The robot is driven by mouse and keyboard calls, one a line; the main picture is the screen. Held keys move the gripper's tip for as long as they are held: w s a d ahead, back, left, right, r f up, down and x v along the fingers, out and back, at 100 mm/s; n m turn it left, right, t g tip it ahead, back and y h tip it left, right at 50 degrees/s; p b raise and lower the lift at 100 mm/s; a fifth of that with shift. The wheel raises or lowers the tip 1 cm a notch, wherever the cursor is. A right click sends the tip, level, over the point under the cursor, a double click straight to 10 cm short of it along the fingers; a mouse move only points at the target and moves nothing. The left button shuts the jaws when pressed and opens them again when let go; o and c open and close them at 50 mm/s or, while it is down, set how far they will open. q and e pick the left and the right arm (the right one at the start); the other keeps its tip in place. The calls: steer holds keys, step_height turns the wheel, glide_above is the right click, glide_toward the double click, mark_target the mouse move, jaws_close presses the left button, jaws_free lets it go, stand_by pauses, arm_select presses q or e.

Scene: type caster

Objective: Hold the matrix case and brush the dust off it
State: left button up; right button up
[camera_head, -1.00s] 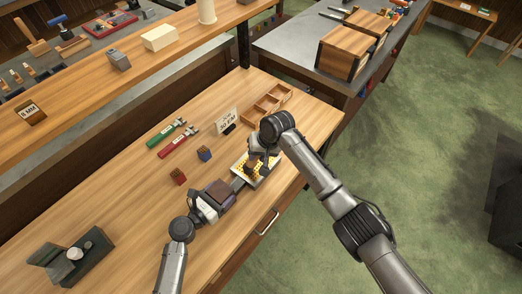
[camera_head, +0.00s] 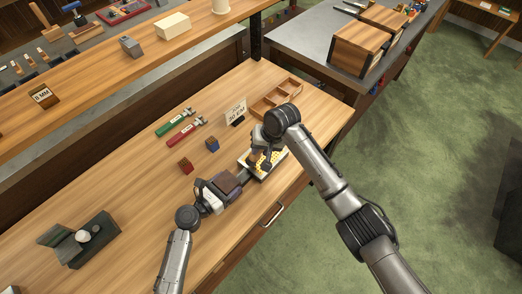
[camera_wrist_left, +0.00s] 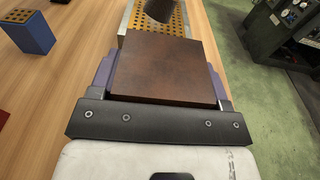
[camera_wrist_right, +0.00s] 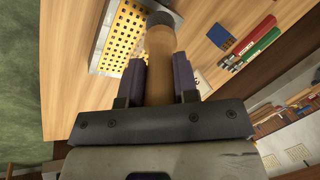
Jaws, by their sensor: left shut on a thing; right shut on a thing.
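The matrix case (camera_head: 278,158) is a pale metal frame with a grid of yellow cells, low over the table. It also shows in the left wrist view (camera_wrist_left: 184,22) and the right wrist view (camera_wrist_right: 108,52). My right gripper (camera_wrist_right: 160,80) is shut on the wooden handle of a brush (camera_wrist_right: 157,60). The brush's dark end is over the grid in both wrist views; whether it touches is unclear.
Red (camera_head: 186,166) and blue (camera_head: 212,145) type blocks, red (camera_head: 184,134) and green (camera_head: 174,123) tools, a sign (camera_head: 236,111) and a divided wooden tray (camera_head: 278,98) lie behind the case. A dark device (camera_head: 92,240) stands at left. The table is clear between.

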steer(key=shift+r, duration=2)
steer(key=shift+r, duration=1.5)
steer(key=shift+f, duration=0.1)
steer(key=shift+w+a+f, duration=0.4)
steer(key=shift+a+f, duration=0.15)
steer(key=shift+f, duration=0.25)
